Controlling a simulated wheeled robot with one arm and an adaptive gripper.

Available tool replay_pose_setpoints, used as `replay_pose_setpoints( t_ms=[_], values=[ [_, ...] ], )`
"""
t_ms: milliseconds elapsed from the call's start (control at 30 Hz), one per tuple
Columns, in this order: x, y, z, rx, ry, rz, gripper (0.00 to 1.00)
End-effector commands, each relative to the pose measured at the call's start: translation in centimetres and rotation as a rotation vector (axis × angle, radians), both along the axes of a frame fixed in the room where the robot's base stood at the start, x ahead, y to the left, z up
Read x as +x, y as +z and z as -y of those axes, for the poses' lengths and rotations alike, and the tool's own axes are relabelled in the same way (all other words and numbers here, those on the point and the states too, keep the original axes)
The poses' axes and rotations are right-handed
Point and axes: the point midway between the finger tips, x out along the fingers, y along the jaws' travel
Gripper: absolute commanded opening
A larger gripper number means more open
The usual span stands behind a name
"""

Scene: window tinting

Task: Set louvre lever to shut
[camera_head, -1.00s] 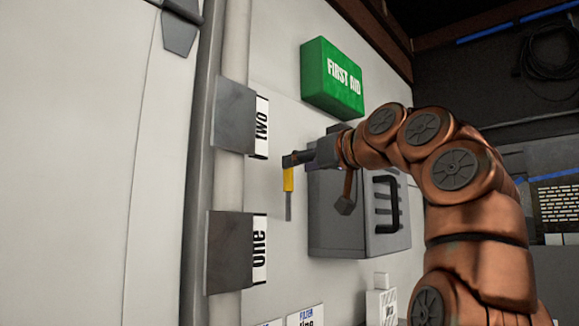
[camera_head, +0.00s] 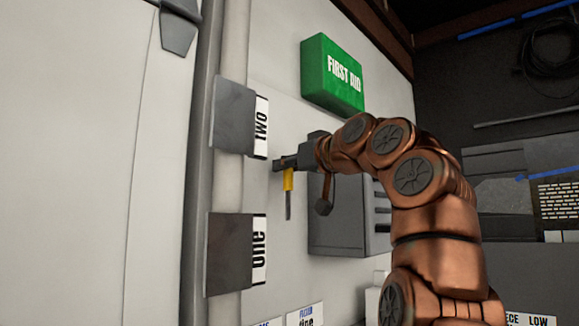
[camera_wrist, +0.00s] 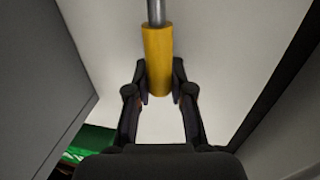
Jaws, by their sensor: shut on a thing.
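A lever with a yellow grip (camera_head: 288,181) on a thin grey rod stands in front of the pale wall, right of the plates marked "one" and "two". The rod points down from the grip; its lower end has no clear joint in view. My gripper (camera_head: 284,164) is at the upper end of the yellow grip. In the wrist view, the yellow grip (camera_wrist: 158,60) sits between the two dark fingertips (camera_wrist: 160,82), which are shut on it. The rod runs out of the top of that view. I cannot read any mark for the lever's shut position.
Grey plates labelled "two" (camera_head: 234,118) and "one" (camera_head: 235,255) stand to the left along a pale pipe. A green first aid box (camera_head: 332,75) is on the wall above. A grey box (camera_head: 337,225) is just right of the lever, under my arm.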

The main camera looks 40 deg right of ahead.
Motion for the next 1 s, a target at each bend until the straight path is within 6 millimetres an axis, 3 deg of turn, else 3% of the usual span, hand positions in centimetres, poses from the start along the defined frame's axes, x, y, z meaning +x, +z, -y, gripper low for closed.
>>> replay_pose_setpoints(
  t_ms=[100,467,500,1000],
  values=[
    [0.0,0.0,0.0,0.000,0.000,0.000,0.00],
    [0.0,0.0,0.0,0.000,0.000,0.000,0.00],
    [0.5,-0.2,1.2,-0.006,-0.007,0.004,0.00],
    [-0.3,0.1,-0.1,-0.027,-0.004,0.010,0.00]
  ],
)
